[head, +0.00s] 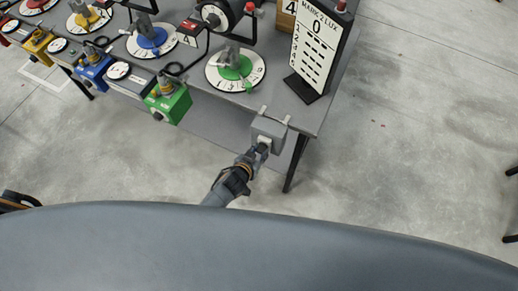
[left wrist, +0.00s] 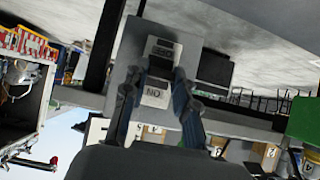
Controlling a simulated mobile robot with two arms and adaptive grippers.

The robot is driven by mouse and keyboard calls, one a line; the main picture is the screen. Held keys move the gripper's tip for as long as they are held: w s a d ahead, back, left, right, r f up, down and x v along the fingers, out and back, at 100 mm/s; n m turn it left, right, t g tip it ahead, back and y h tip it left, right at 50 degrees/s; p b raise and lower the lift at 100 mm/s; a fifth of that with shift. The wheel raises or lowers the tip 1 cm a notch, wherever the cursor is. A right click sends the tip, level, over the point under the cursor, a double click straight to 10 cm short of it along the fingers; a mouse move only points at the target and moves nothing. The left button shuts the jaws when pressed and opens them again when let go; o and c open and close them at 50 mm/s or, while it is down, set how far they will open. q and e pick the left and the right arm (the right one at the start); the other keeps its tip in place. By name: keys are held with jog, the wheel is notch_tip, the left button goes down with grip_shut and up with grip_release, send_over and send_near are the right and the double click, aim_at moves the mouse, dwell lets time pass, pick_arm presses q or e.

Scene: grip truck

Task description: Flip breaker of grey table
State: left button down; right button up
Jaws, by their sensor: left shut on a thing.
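The grey table (head: 215,105) stands at the top left of the head view. A small grey breaker box (head: 270,128) is mounted at its front edge near the right corner. My left gripper (head: 262,148) reaches up to the front of this box. In the left wrist view the grey breaker box (left wrist: 192,55) faces me, and a light switch (left wrist: 155,97) with letters that look upside down sits between my two fingers. The left gripper (left wrist: 158,88) is shut on the breaker switch. The fingers hide its sides. My right gripper is not in view.
A green box (head: 168,104) and a blue box (head: 93,72) hang along the table's front edge. Dials and a black-framed score board (head: 318,45) stand on top. A dark table leg (head: 295,163) is just right of the gripper. The floor at right is mostly free.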

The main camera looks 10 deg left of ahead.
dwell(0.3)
pick_arm(q)
jog(key=c, duration=1)
grip_release()
jog(key=shift+c, duration=0.2)
jog(key=v, duration=1.2)
